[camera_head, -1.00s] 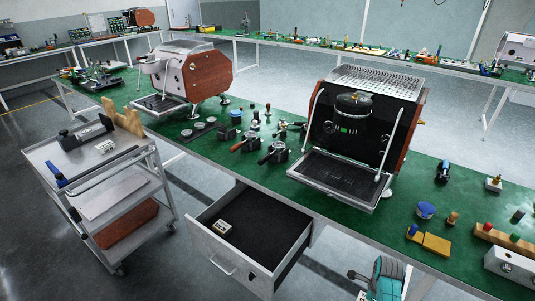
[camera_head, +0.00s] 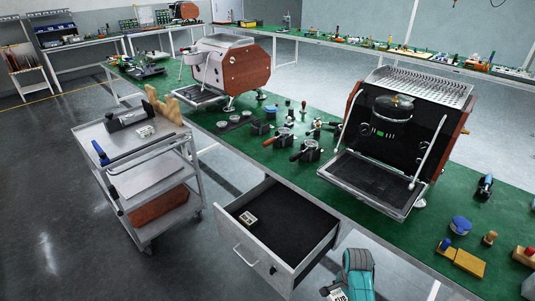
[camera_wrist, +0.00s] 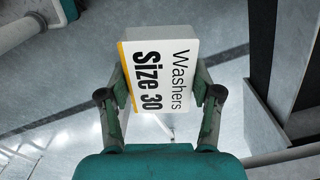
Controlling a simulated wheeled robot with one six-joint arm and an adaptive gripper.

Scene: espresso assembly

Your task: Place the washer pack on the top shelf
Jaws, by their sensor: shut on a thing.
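The washer pack (camera_wrist: 160,78) is a white box with an orange stripe and the text "Washers Size 30". It fills the middle of the wrist view. My gripper (camera_wrist: 160,108) is shut on it, with one finger at each side. In the head view the washer pack (camera_head: 339,294) shows at the bottom edge, partly cut off, beside my teal arm. The grey cart (camera_head: 150,180) at the left has several levels. Its top shelf (camera_head: 115,148) carries a dark and grey tool, a small white box (camera_head: 147,131) and a blue-ended bar.
An open drawer (camera_head: 320,250) with a small box (camera_head: 248,217) in it juts from the green workbench (camera_head: 285,152), between my gripper and the cart. Two espresso machines (camera_head: 395,135) (camera_head: 225,72) stand on the bench. Wooden blocks (camera_head: 162,104) stand at the cart top's far edge.

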